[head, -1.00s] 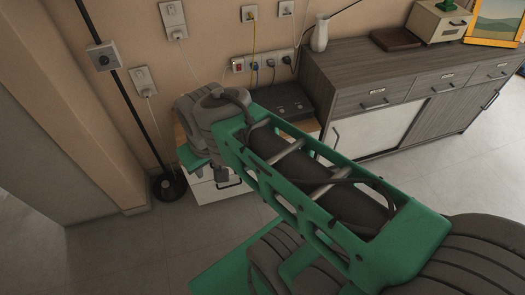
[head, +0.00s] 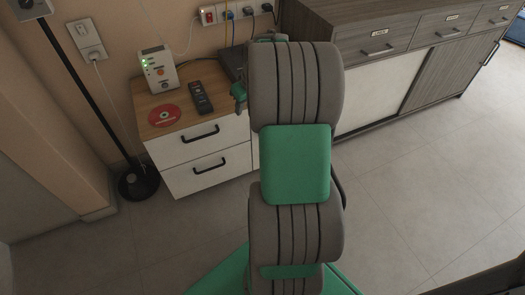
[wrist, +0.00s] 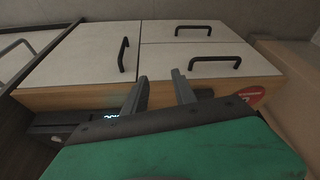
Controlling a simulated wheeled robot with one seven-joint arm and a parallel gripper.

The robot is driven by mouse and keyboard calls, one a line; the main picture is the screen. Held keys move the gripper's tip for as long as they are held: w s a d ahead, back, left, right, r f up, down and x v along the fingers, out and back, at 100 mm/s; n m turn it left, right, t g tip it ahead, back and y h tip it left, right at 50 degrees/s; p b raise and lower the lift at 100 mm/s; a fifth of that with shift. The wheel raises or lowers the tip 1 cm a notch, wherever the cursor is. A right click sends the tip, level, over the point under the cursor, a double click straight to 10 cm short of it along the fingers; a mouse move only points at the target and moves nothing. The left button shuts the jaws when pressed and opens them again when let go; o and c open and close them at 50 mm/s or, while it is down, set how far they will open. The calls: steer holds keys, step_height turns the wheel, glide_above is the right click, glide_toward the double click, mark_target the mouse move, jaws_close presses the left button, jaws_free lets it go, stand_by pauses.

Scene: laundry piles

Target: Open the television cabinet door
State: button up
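The low white cabinet with a wooden top (head: 215,105) stands against the wall in the head view. Two drawers (head: 207,157) with black handles show there; my arm covers its right part. In the wrist view the cabinet front appears inverted, with a pale door panel (wrist: 80,55) at left carrying a black handle (wrist: 123,54), and the two drawers at right. The door looks shut. My gripper (wrist: 160,76) is open and empty, its two fingers apart, over the cabinet's top edge close to the door handle. I see no contact with the handle.
A white router (head: 158,75), a dark remote (head: 201,97) and a red disc (head: 164,116) sit on the cabinet top. A black pole lamp base (head: 139,182) stands at left. A grey sideboard (head: 395,75) is at right. The floor (head: 420,190) in front is clear.

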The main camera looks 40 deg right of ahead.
steer(key=shift+t, duration=0.3)
steer(key=d+f+b, duration=0.2)
steer(key=d+f, duration=0.1)
steer(key=f, duration=0.3)
steer(key=w+d+f+b, duration=0.1)
steer(key=d+f+b, duration=0.2)
steer(key=f, duration=0.3)
steer(key=w+d+f+b, duration=0.1)
steer(key=d+f+b, duration=0.1)
steer(key=f, duration=0.5)
steer(key=shift+w+d+f, duration=0.1)
steer(key=shift+d, duration=0.65)
steer(key=shift+c, duration=0.4)
jaws_close()
